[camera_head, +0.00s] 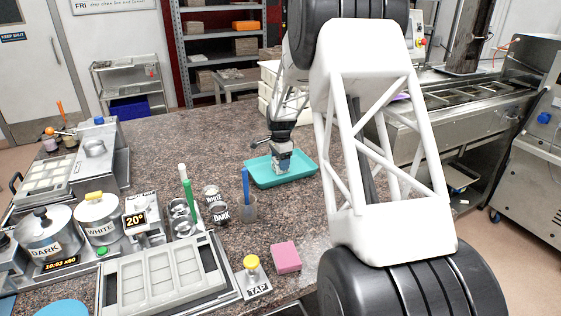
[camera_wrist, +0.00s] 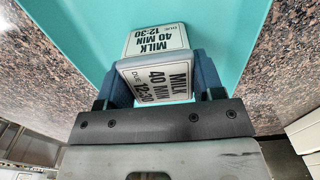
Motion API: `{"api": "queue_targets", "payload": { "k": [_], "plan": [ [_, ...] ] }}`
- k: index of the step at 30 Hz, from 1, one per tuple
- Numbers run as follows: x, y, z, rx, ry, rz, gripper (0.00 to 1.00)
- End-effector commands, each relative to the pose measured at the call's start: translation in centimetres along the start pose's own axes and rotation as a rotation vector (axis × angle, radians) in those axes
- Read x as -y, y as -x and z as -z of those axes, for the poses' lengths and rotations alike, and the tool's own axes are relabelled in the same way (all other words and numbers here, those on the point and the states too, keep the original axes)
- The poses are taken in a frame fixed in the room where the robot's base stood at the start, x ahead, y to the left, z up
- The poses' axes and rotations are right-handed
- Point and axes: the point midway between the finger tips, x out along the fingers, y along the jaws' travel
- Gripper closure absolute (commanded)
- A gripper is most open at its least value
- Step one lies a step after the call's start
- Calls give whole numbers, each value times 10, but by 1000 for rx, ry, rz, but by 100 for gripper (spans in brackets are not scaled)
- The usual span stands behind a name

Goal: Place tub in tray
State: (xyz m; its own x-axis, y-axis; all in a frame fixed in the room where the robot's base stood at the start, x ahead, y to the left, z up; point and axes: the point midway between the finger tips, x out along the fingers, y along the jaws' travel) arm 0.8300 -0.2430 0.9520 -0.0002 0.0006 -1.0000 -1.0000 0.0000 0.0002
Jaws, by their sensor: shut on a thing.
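My gripper (camera_head: 281,157) is over the teal tray (camera_head: 262,178) on the speckled counter. It is shut on a tub with "MILK 40 MIN" labels. In the wrist view the tub (camera_wrist: 157,78) sits between my two fingers, with the teal tray (camera_wrist: 100,25) below and around it. In the head view the tub (camera_head: 282,167) shows small and partly hidden under my gripper, inside the tray outline. I cannot tell whether its base touches the tray floor.
Left of the tray stand a cup with a blue-handled tool (camera_head: 248,207) and small cups marked WHITE and DARK (camera_head: 219,213). A pink block (camera_head: 286,256) and a yellow-knobbed TAP stamp (camera_head: 252,272) lie nearer. The counter behind and left of the tray is clear.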

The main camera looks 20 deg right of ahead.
Motion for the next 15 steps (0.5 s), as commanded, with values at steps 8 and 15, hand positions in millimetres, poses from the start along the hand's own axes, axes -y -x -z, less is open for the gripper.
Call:
{"api": "queue_targets", "payload": {
  "k": [8,15],
  "plan": [
    [0,-1,0,0,0,0,65],
    [0,-3,0,0,0,0,14]
  ]
}}
